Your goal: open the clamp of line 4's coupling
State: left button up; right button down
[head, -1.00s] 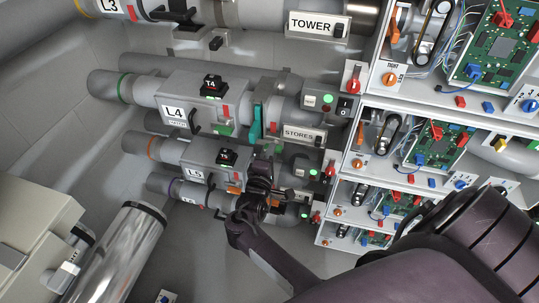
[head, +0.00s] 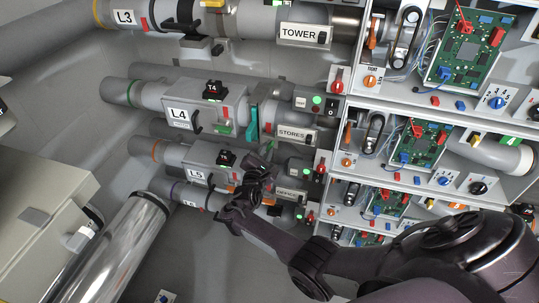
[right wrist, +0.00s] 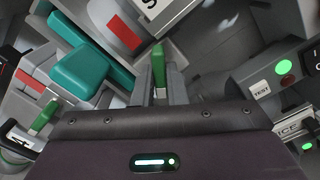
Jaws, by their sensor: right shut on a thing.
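Line 4 (head: 180,115) is a grey pipe with an L4 plate, a black T4 knob and red and green marks. Its coupling has an upright teal lever (head: 252,122) left of the STORES sign. The teal part also shows at the upper left of the right wrist view (right wrist: 80,60). My right gripper (head: 262,166) is just below the teal lever, in front of line 5. In the right wrist view its fingers (right wrist: 157,88) are closed around a narrow green tab (right wrist: 158,62); I cannot tell which line's part it is. My left gripper is not in view.
Line 5 (head: 196,174) runs close below line 4, with another pipe under it. Line 3 (head: 125,17) is above. A rack with circuit boards (head: 415,145) stands at the right. A grey box (head: 45,220) and a shiny cylinder (head: 120,245) are at lower left.

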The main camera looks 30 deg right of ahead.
jog(key=shift+w+d+r+n+p, duration=0.15)
jog(key=shift+n+p, duration=0.2)
jog(key=shift+n, duration=0.85)
jog(key=shift+s+r+n+p, duration=0.15)
jog(key=shift+n+p, duration=0.15)
jog(key=shift+n, duration=0.9)
jog(key=shift+w+d+r+n+p, duration=0.15)
jog(key=shift+n+p, duration=0.2)
jog(key=shift+n, duration=0.85)
jog(key=c, duration=1.6)
grip_release()
jog(key=shift+f, duration=0.1)
jog(key=shift+o, duration=0.7)
jog(key=shift+f, duration=0.2)
jog(key=shift+a, duration=0.15)
